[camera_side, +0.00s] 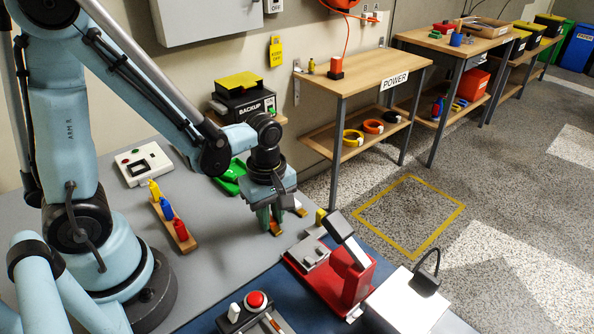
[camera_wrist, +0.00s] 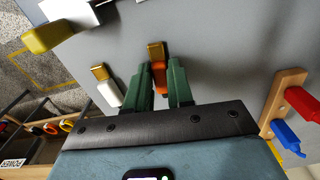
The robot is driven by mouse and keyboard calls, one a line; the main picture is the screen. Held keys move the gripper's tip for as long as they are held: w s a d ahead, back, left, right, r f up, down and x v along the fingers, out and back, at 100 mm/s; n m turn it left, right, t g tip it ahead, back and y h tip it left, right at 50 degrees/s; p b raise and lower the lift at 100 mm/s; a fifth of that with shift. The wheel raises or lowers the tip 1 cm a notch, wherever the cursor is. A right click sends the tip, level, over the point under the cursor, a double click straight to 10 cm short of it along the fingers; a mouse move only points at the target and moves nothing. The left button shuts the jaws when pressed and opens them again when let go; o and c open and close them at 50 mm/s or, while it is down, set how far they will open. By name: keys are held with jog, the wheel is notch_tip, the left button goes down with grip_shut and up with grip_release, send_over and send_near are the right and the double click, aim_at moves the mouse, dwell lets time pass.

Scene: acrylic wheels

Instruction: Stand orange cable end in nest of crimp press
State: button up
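The orange cable end (camera_wrist: 160,80) has a brass tip and lies between my gripper's two green fingers in the wrist view. My gripper (camera_wrist: 161,72) points down close over the grey bench. The cable end fills most of the gap, but I cannot tell whether the fingers press on it. In the side view my gripper (camera_side: 270,226) is low over the bench, with a bit of the orange end (camera_side: 275,228) showing at its fingertips. The red crimp press (camera_side: 345,283), with a dark raised arm, stands to the right on a blue mat; its nest is not clear.
A white cable end (camera_wrist: 108,94) lies close beside the fingers. A wooden rack (camera_side: 165,222) holds yellow, blue and red pieces. A red button box (camera_side: 256,302) stands in front.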

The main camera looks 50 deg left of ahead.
aim_at(271, 224)
grip_shut()
jog(key=shift+r, duration=0.2)
jog(key=shift+r, duration=0.5)
jog(key=r, duration=0.2)
jog(key=d+r, duration=0.1)
jog(key=shift+s+r, duration=0.2)
jog(key=shift+s, duration=0.1)
jog(key=s+d+r, duration=0.6)
jog(key=d, duration=0.2)
jog(key=w+d+f+n, duration=0.1)
jog(key=w, duration=0.6)
jog(key=shift+w+d+f, duration=0.15)
jog(key=shift+d+f, duration=0.05)
jog(key=shift+f, duration=0.1)
